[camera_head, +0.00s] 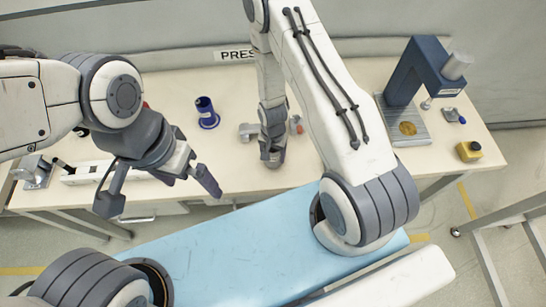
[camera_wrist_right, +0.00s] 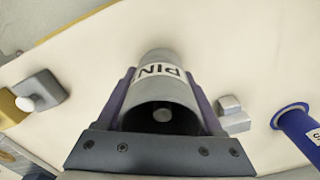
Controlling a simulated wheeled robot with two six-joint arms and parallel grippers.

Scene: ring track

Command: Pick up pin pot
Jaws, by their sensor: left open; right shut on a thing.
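The pin pot (camera_wrist_right: 160,95) is a grey cylinder with a white PIN label, seen in the right wrist view between my two fingers. Its dark open mouth faces the camera, and a small pale round thing shows inside. My right gripper (camera_head: 272,157) is shut on the pot over the bench; its fingers also show in the wrist view (camera_wrist_right: 160,105). In the head view the pot is mostly hidden by the gripper. I cannot tell whether it is clear of the bench. My left gripper (camera_head: 160,190) is open and empty at the bench's front edge.
A blue cylinder (camera_head: 206,110) stands left of my right gripper. Small grey parts (camera_head: 248,131) lie beside it. A blue press (camera_head: 415,75) and a yellow block (camera_head: 468,151) are on the right. A white rail (camera_head: 85,173) lies at the left. The bench (camera_head: 345,85) has bare room between.

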